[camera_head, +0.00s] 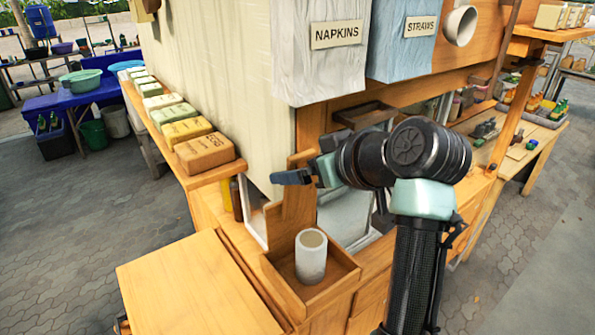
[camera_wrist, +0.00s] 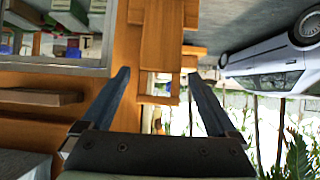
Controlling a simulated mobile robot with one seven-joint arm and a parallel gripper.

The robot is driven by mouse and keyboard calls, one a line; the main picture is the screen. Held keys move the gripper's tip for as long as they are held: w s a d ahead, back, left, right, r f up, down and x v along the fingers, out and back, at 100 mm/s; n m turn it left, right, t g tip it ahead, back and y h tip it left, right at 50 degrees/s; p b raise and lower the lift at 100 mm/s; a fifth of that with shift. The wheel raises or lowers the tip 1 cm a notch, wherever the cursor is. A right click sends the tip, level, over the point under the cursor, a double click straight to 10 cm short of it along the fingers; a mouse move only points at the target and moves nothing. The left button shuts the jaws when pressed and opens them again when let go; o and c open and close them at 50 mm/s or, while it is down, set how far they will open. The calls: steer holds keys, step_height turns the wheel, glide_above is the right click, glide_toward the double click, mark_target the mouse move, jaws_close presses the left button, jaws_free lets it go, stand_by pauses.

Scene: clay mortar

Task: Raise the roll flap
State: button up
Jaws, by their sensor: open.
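A cream panel (camera_head: 225,75), likely the roll flap, hangs down the left side of the stall. It appears lowered, with its lower edge close to my gripper in the head view. My gripper (camera_head: 292,177) is at the stall's corner, beside the wooden post and next to the panel's lower right edge. In the wrist view my gripper (camera_wrist: 157,78) has its two fingers spread wide with nothing held between them. Wooden boards (camera_wrist: 160,45) show beyond the fingers. I cannot make out the flap for sure in the wrist view.
A wooden box with a pale cup (camera_head: 311,256) stands below my gripper. Several soap-like packs (camera_head: 204,152) line the left ledge. Napkins (camera_head: 320,45) and straws (camera_head: 403,40) holders hang above my arm. A wooden top (camera_head: 195,290) is at front left. Paving (camera_head: 60,230) at left is clear.

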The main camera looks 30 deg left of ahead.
steer(key=b+v, duration=0.3)
steer(key=v, duration=0.8)
steer(key=w+d+r+m+t+h+b, duration=0.2)
steer(key=w+d+r+m+t, duration=0.35)
steer(key=t, duration=0.75)
steer(key=s+d+r+m+t+h, duration=0.8)
steer(key=s+r, duration=0.5)
steer(key=s, duration=0.2)
steer(key=d+t+h, duration=0.1)
steer(key=d+t, duration=0.1)
steer(key=d, duration=0.1)
steer(key=shift+d, duration=0.3)
